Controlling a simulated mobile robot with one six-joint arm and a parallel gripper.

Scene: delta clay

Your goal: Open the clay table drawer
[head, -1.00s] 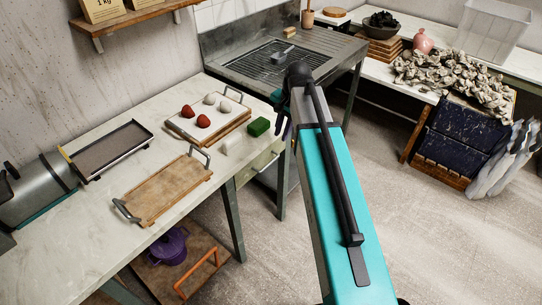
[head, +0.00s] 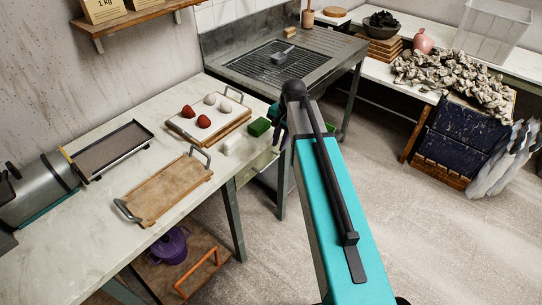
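The clay table (head: 85,235) has a pale top and grey-green legs and stands at the left. Its drawer front (head: 254,168) shows in part under the top at the right end, and looks closed. My arm reaches up from the bottom of the head view. My gripper (head: 279,137) is at the table's right end, close to the drawer side and mostly hidden behind my arm. I cannot tell whether its fingers are open or shut, or whether they touch the drawer. The drawer's handle cannot be made out.
On the table are a board with red and grey balls (head: 212,130), a green block (head: 259,127), a white block (head: 231,146), and a wooden tray (head: 165,190). A metal sink unit (head: 320,48) stands behind. The floor (head: 420,230) to the right is clear.

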